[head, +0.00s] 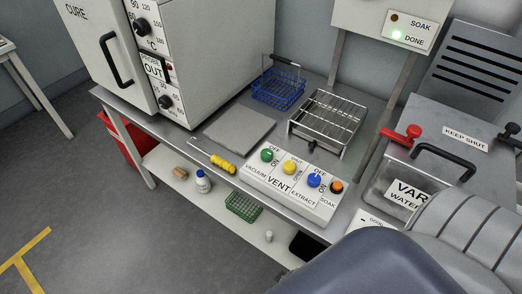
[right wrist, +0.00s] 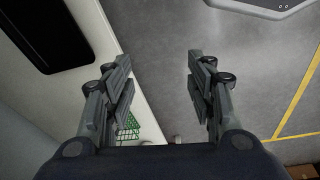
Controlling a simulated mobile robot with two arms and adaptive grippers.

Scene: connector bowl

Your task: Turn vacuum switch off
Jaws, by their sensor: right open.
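The vacuum switch is a green knob (head: 267,155) at the left end of a white control panel (head: 290,186) on the bench in the head view. "VACUUM" is printed below it and "OFF" shows at its upper edge; I cannot tell which way the knob points. A yellow vent knob (head: 290,168), a blue extract knob (head: 314,180) and an orange soak button (head: 336,187) sit to its right. My right gripper (right wrist: 160,62) is open and empty in the right wrist view, over the floor and lower shelf, away from the panel. My left gripper is not in view.
A yellow-handled tool (head: 222,163) lies left of the panel. A wire rack (head: 326,122) and blue basket (head: 278,90) stand behind it. My grey arm covers the lower right. The floor at left is clear.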

